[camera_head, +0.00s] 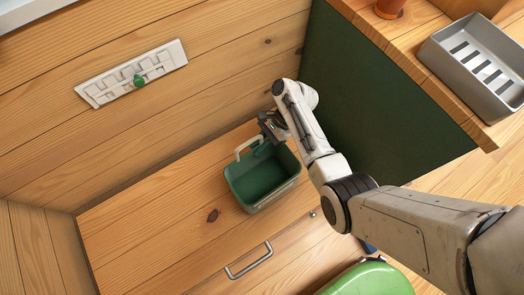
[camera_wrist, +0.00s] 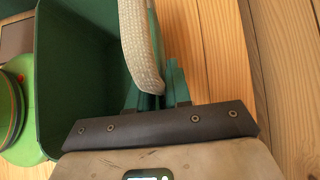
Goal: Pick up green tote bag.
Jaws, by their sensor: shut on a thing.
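The green tote bag (camera_head: 235,186) is an open, box-shaped bag with a pale handle. In the head view it is over the wooden cabinet top, below and left of my gripper (camera_head: 266,133). In the wrist view the tote's dark green inside (camera_wrist: 85,60) fills the upper left, and the pale woven handle (camera_wrist: 140,45) runs down to the jaws. My gripper (camera_wrist: 160,101) is shut on the tote at the handle's lower end. The fingertips are partly hidden by the handle. I cannot tell whether the tote's base touches the wood.
The wooden cabinet top (camera_head: 130,235) is clear to the left. A drawer handle (camera_head: 248,262) is on its front. A dark green panel (camera_head: 375,105) stands at the right, beside a counter with a grey tray (camera_head: 478,65). A white switch strip (camera_head: 110,87) is on the wall. A green rounded seat (camera_head: 365,281) is below.

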